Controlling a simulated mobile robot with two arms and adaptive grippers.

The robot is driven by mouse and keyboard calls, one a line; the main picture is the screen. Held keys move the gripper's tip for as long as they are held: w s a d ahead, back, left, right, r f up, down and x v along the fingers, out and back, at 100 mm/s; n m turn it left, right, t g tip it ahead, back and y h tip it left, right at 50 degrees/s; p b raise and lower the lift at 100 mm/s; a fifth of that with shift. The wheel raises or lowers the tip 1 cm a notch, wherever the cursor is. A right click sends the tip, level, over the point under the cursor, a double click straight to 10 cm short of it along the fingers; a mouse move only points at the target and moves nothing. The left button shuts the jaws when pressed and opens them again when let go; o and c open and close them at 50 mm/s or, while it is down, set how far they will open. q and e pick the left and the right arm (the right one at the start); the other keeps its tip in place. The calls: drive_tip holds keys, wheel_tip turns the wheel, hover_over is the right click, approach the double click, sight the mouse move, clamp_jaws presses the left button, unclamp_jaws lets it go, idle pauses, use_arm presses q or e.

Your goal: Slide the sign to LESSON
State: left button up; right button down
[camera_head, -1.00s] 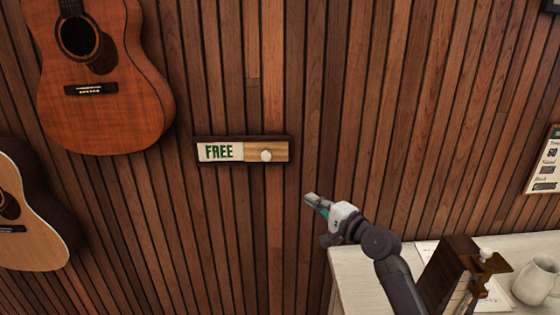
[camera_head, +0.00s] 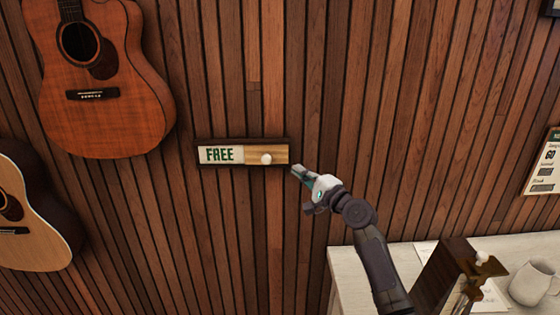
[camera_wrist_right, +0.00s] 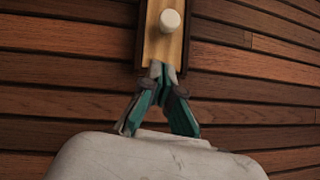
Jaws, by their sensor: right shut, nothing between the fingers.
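The sign (camera_head: 243,152) is a narrow dark-framed strip on the slatted wall. Its left part shows the word FREE in green on white. A light wooden slider (camera_head: 280,154) with a round white knob (camera_head: 266,159) covers its right part; no LESSON word shows. My right gripper (camera_head: 296,170) is shut and empty, just right of and slightly below the sign's right end. In the right wrist view the closed fingertips (camera_wrist_right: 161,66) point at the end of the wooden slider (camera_wrist_right: 153,45), with the knob (camera_wrist_right: 171,20) beyond them. Whether they touch it I cannot tell. My left gripper is out of view.
Two guitars hang on the left, a brown one (camera_head: 103,95) and a paler one (camera_head: 30,225). A white counter (camera_head: 345,265) at lower right bears a dark wooden object (camera_head: 447,270) and a white mug (camera_head: 534,282). The wall around the sign is clear.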

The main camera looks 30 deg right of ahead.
sight(280, 164)
drive_tip(key=w, duration=0.1)
drive_tip(key=w+a+p, duration=0.1)
drive_tip(key=w, duration=0.1)
drive_tip(key=w+a+r+p, duration=0.1)
drive_tip(key=shift+w+a, duration=0.25)
drive_tip(key=shift+w, duration=0.1)
drive_tip(key=shift+w+a+p, duration=0.25)
drive_tip(key=shift+a+p, duration=0.05)
drive_tip(key=shift+a, duration=0.1)
drive_tip(key=shift+f, duration=0.1)
